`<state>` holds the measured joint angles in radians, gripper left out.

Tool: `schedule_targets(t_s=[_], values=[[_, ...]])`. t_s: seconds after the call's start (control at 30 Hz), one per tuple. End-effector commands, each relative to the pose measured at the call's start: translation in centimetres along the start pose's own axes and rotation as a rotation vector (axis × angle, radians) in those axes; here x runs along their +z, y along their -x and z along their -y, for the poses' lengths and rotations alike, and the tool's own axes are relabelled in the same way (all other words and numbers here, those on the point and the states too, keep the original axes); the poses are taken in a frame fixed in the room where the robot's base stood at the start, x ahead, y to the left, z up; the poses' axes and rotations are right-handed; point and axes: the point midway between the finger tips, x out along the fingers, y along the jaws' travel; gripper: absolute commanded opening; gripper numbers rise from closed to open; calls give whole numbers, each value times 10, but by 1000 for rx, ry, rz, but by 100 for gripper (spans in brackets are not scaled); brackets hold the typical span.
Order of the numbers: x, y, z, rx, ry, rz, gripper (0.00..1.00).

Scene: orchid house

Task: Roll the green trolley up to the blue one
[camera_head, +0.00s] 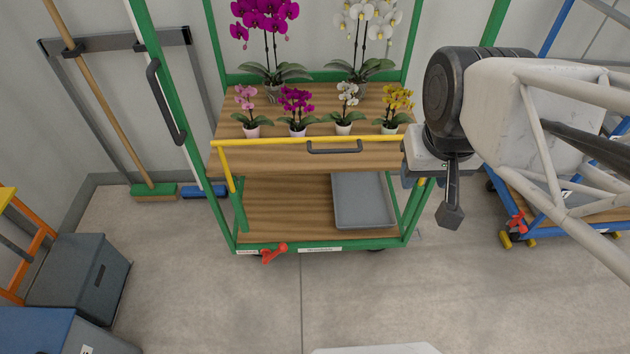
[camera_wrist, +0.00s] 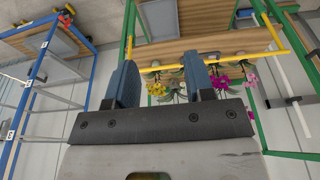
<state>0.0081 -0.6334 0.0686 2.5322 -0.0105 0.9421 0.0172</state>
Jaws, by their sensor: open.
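The green trolley (camera_head: 325,247) stands in the middle of the head view, against the back wall. It has wooden shelves, a yellow front bar (camera_head: 300,140), a dark handle (camera_head: 335,147) and a red lever (camera_head: 274,252) at its lower left edge. The blue trolley (camera_head: 580,228) stands apart to its right, partly hidden by my arm. My gripper (camera_head: 450,205) is by the green trolley's right front corner, overlapping it in view; contact cannot be told. In the wrist view my gripper (camera_wrist: 160,80) has its fingers apart with nothing held between them; the yellow bar (camera_wrist: 235,59) lies beyond.
Potted orchids (camera_head: 298,110) stand on the upper shelf, and a grey tray (camera_head: 362,202) lies on the lower one. A green broom (camera_head: 154,191) leans at left. A grey box (camera_head: 80,270) stands front left. The floor (camera_head: 460,290) in front of both trolleys looks clear.

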Motion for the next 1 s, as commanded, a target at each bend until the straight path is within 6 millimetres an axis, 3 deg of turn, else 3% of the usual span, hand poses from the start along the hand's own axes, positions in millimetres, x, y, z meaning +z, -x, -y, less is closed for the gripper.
schedule_targets(t_s=[0.37,0.53,0.77,1.0], values=[[-2,0,1,-2,3,-4,46],[-16,-3,11,-22,22,-36,46],[-64,-14,46,-88,80,-149,46],[-126,-28,103,-174,143,-314,46]])
